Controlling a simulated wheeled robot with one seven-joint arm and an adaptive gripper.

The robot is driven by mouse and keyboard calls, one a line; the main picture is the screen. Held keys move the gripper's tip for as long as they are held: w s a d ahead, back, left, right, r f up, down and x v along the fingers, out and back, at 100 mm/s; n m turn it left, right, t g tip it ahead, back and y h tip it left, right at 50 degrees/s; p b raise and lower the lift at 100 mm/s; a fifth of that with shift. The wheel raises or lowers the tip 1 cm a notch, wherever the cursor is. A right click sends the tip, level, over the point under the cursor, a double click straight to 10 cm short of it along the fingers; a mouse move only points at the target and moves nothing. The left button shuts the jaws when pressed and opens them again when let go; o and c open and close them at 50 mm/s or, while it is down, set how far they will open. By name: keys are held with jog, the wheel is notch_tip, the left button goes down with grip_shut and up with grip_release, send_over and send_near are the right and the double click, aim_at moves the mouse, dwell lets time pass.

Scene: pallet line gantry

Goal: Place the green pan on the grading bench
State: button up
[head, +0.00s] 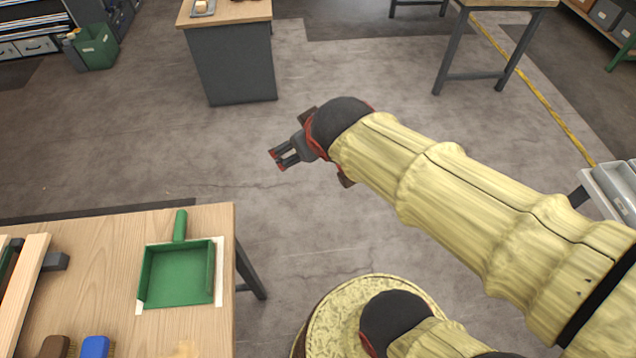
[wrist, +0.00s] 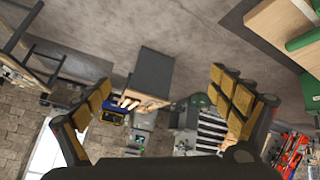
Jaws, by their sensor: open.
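The green pan (head: 178,275), a dustpan with a short handle, lies on a wooden-topped bench (head: 105,250) at the lower left of the head view. It rests inside a white marked outline, its handle towards the far edge. Green parts, probably the pan (wrist: 304,40), show at the wrist view's upper right edge. My gripper (head: 276,160) is open and empty over bare floor, beyond and right of this bench, apart from the pan. Both fingers show in the wrist view (wrist: 158,85) with nothing between them. I cannot tell which bench is the grading bench.
Brushes (head: 95,347) and a wooden bar (head: 22,292) lie left of the pan. A grey cabinet bench (head: 237,78) carrying a small tray (head: 203,8) stands at the back. A green bin (head: 95,47) stands back left. The floor between is clear.

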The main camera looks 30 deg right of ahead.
jog(key=s+a+m+g+y, duration=0.1)
jog(key=s+a, duration=0.3)
jog(key=s, duration=0.7)
jog(key=shift+s+g+y, duration=0.3)
jog(key=shift+g+y, duration=0.1)
jog(key=shift+g, duration=0.4)
jog(key=shift+r, duration=0.15)
jog(key=shift+c, duration=1.2)
